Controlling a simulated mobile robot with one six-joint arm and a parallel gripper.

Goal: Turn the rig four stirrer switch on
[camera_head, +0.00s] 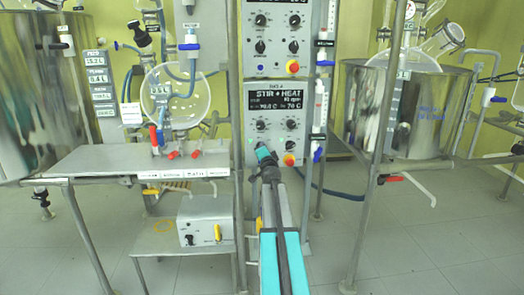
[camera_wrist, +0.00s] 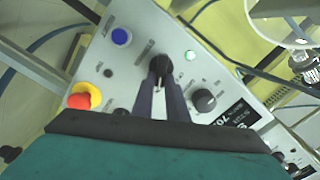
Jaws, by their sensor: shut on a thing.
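The rig four control box (camera_head: 274,170) stands on the post at centre, with its label above a lit display (camera_head: 276,101) reading "STIR + HEAT" and 70 C. My gripper (camera_head: 262,152) reaches its lower left part and hides the switch there. In the wrist view my gripper (camera_wrist: 160,88) is shut on a black rotary switch (camera_wrist: 159,64), with a finger on either side. A lit green lamp (camera_wrist: 190,56) sits beside this switch. The lamp also shows in the head view (camera_head: 250,141). The switch's pointer is hard to make out.
A red and yellow stop button (camera_wrist: 82,97), a blue button (camera_wrist: 121,36) and another black knob (camera_wrist: 205,100) are close to my fingers. A similar box (camera_head: 277,40) is above. Glassware (camera_head: 178,95) is left, a steel vessel (camera_head: 432,110) right.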

